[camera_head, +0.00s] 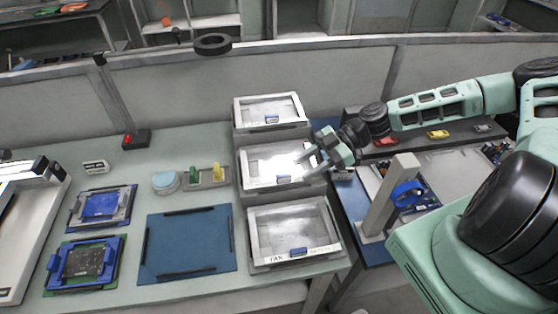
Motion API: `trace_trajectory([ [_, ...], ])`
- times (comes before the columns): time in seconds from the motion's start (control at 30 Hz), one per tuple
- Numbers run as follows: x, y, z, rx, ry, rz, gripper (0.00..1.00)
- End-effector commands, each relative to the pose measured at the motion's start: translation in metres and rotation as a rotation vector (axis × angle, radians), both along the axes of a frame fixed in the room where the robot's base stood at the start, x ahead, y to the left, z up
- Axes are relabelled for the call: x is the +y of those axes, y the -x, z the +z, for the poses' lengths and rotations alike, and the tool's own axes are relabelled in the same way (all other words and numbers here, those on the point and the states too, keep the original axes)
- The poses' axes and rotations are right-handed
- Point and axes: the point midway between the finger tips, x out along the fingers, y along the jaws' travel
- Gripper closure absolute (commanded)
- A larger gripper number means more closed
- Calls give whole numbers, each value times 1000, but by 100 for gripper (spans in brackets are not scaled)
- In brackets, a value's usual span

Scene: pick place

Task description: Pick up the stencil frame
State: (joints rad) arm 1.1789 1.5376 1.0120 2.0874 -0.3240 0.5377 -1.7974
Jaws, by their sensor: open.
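I cannot tell for certain which thing is the stencil frame. Three grey rectangular frames with pale panels and small blue tabs stand in a column: a far one (243,114), a middle one (247,171) and a near one (256,236) with a lettered front edge. At the left, a flat piece with a grey frame and blue centre (99,204) lies on the bench. My gripper (309,163) is open and empty, its fingers pointing left over the right edge of the middle grey frame. I cannot tell whether it touches.
A blue mat with black strips (190,240) lies on the bench, beside a blue holder with a circuit board (84,262). A round tin (165,183) and a small block with green and yellow pieces (206,178) stand behind. A grey post (391,193) rises at right.

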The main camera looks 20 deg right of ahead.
Motion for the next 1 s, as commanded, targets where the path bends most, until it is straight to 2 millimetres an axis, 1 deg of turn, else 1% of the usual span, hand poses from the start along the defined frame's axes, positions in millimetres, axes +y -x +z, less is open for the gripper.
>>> trace_trajectory([
  [0.03,9,-1,5,1,-2,3,60],
  [0.07,14,-1,4,1,-1,4,60],
  [0.1,18,-1,0,2,-2,1,60],
  [0.2,27,-1,-6,1,-1,0,60],
  [0.3,30,-1,-10,1,0,0,60],
  [0.47,30,-1,-11,0,0,-1,60],
  [0.5,30,-1,-11,0,0,-1,62],
  [0.57,30,-1,-11,0,0,-1,79],
  [0.6,30,-1,-11,0,0,-1,90],
  [0.63,30,-1,-10,0,0,-1,99],
  [0.67,30,-1,-10,0,0,-1,100],
  [1.0,30,-2,-7,-3,0,0,100],
])
